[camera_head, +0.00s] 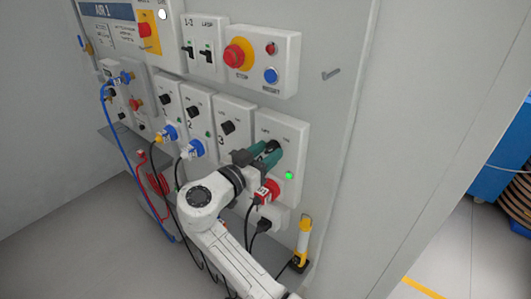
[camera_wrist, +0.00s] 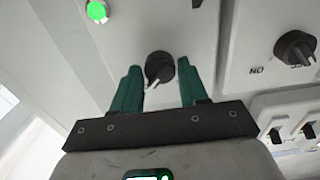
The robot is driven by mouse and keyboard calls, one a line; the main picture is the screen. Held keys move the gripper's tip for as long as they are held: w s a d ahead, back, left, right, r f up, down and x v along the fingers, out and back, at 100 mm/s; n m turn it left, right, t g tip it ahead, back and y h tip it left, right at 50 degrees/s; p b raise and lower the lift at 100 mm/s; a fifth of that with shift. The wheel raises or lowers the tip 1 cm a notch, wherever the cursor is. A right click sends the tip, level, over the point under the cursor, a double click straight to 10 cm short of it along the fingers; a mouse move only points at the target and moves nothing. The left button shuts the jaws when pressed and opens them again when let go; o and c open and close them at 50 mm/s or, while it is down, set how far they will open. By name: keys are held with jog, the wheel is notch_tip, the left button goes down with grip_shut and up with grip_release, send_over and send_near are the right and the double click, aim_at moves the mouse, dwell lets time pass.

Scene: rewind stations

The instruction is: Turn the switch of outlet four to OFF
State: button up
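The outlet four panel (camera_head: 294,135) is the rightmost grey panel in the lower row in the head view, with a lit green lamp (camera_head: 289,175) and a red plug (camera_head: 268,190) below. Its black rotary switch (camera_wrist: 159,69) shows in the wrist view, with a pale pointer mark towards the lower left; its OFF and ON labels are hidden. My gripper (camera_wrist: 160,85) has its two green fingers apart, one on each side of the switch, with visible gaps, not clearly touching it. In the head view my gripper (camera_head: 268,153) covers most of the switch.
Panel three (camera_head: 232,124) stands close at left, with its own black knob, which shows in the wrist view (camera_wrist: 295,48). Above are a red stop button (camera_head: 236,56) and a blue reset button (camera_head: 271,75). Black cables hang below, beside a yellow-and-white device (camera_head: 303,241).

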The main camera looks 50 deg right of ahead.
jog(key=c, duration=0.6)
jog(key=shift+c, duration=0.2)
jog(key=n, duration=0.6)
jog(key=shift+n, duration=0.3)
jog(key=n+p, duration=0.2)
jog(key=n, duration=0.4)
jog(key=shift+r+p, duration=0.15)
jog(key=shift+p, duration=0.25)
jog(key=n+p, duration=0.2)
jog(key=n, duration=0.1)
jog(key=shift+n+p, duration=0.6)
jog(key=shift+n, duration=0.6)
jog(key=shift+f, duration=0.2)
